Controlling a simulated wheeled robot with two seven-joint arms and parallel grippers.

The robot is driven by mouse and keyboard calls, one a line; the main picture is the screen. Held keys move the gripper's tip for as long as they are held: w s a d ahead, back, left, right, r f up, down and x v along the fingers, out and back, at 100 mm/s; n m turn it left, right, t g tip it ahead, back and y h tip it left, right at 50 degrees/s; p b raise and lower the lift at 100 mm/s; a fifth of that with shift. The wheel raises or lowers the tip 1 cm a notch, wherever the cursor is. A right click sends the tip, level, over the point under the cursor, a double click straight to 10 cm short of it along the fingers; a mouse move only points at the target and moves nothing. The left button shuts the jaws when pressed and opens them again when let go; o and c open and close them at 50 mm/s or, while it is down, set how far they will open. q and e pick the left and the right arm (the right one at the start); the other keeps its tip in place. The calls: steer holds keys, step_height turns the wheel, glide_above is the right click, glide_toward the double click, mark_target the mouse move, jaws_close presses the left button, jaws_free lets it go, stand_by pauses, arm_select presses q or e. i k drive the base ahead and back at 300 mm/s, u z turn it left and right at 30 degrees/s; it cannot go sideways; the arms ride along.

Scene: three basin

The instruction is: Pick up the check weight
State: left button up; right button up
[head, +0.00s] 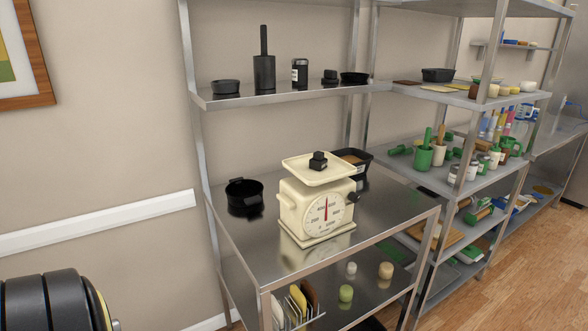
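A cream kitchen scale (300,212) with a round dial stands on the steel table (385,232). A small black knobbed block (318,161), which looks like a check weight, sits on the scale's cream pan (300,170). A similar small black knobbed object (330,77) stands on the shelf above, so I cannot tell for certain which one the task means. Neither of my grippers is in view; nothing touches the scale or either black object.
A black pot (244,193) stands left of the scale, and a black tray (355,160) is behind it. The upper shelf (290,95) overhangs the table's back. Crowded shelving (465,180) stands to the right. The table's front part is clear.

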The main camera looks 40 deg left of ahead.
mark_target(318, 163)
steer(key=u, duration=1.3)
